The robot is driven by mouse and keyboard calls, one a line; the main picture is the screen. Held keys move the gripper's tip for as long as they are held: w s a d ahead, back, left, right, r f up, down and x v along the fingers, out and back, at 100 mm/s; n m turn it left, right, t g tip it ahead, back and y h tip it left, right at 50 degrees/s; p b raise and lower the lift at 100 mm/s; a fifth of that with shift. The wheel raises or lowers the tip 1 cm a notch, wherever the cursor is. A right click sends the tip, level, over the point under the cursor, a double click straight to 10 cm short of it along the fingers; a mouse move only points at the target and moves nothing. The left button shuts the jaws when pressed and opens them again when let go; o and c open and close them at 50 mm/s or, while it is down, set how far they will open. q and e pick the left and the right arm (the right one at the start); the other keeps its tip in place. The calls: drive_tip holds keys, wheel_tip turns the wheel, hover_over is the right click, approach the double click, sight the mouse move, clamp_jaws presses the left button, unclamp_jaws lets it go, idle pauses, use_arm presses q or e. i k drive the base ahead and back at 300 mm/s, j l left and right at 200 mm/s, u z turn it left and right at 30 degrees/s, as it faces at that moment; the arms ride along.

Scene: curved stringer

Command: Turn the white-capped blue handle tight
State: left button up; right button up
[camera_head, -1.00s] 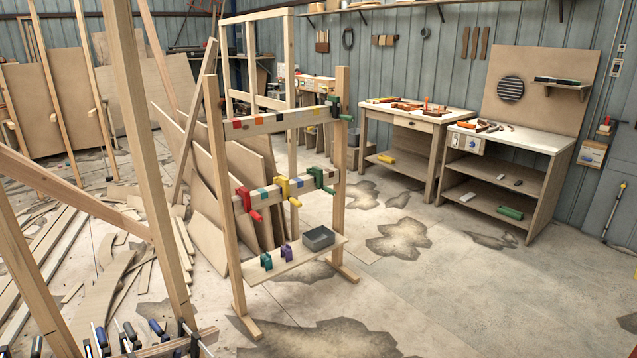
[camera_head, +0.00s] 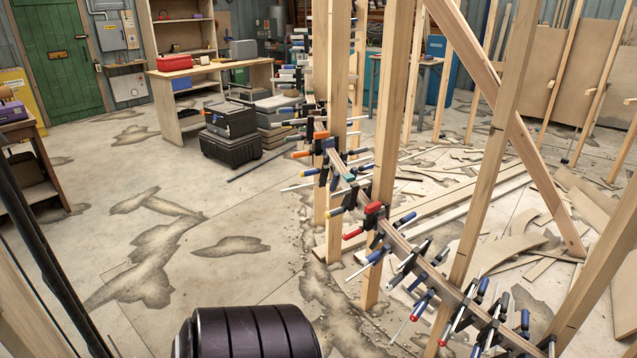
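A curved wooden stringer (camera_head: 398,243) runs between upright posts, from the middle of the view down to the lower right. Many bar clamps sit along it, with blue and dark handles. Several blue handles, such as one on the middle stretch (camera_head: 404,219) and one lower down (camera_head: 483,287), stick out from it. End caps show in red, yellow, orange and pale colours. At this size I cannot tell for sure which blue handle has the white cap. Neither of my grippers is in view; only a dark ribbed part of my own arm shows at the bottom.
Bare, stained concrete (camera_head: 230,275) lies open left of the stringer. Upright posts (camera_head: 396,130) and a slanted brace (camera_head: 520,135) stand around it. Offcuts (camera_head: 520,225) litter the floor at right. Black cases (camera_head: 230,130) and a workbench (camera_head: 190,80) stand at the back left.

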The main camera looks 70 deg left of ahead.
sight(372, 257)
drive_tip(key=u, duration=1.9)
